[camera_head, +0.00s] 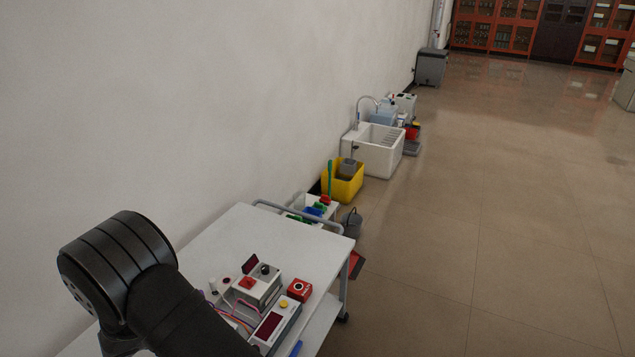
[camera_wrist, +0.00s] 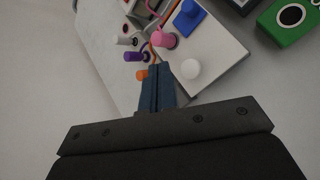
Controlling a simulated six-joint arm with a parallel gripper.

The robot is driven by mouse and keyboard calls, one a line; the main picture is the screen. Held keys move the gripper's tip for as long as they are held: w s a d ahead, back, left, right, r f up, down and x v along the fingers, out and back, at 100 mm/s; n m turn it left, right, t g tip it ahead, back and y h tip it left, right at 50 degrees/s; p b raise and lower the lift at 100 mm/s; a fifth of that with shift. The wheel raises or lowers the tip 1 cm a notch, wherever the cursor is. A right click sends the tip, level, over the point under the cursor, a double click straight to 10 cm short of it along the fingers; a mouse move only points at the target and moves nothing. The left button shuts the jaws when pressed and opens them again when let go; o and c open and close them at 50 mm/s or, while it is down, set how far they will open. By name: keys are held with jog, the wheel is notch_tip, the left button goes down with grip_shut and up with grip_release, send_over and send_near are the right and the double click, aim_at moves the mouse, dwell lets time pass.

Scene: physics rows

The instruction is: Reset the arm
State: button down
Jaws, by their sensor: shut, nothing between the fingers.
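My gripper (camera_wrist: 158,68) shows in the wrist view with its two dark blue fingers together and nothing between them. Its fingertips point toward a light panel (camera_wrist: 212,62) that carries a white knob (camera_wrist: 190,69), a pink plug (camera_wrist: 163,39) and a blue part (camera_wrist: 189,17). I cannot tell whether the fingers touch anything there. In the head view my black arm rises at the lower left over the white cart (camera_head: 243,236); the gripper is hidden there.
Grey and white boxes (camera_head: 258,288) with wires and a red button box (camera_head: 299,290) sit on the cart's near part. A purple plug (camera_wrist: 133,57) and a green box (camera_wrist: 289,18) show in the wrist view. The cart's far part is clear. The wall (camera_head: 200,90) runs along the left.

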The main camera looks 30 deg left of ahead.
notch_tip(320, 180, up, 5)
dwell(0.4)
jog(key=shift+f, duration=2.85)
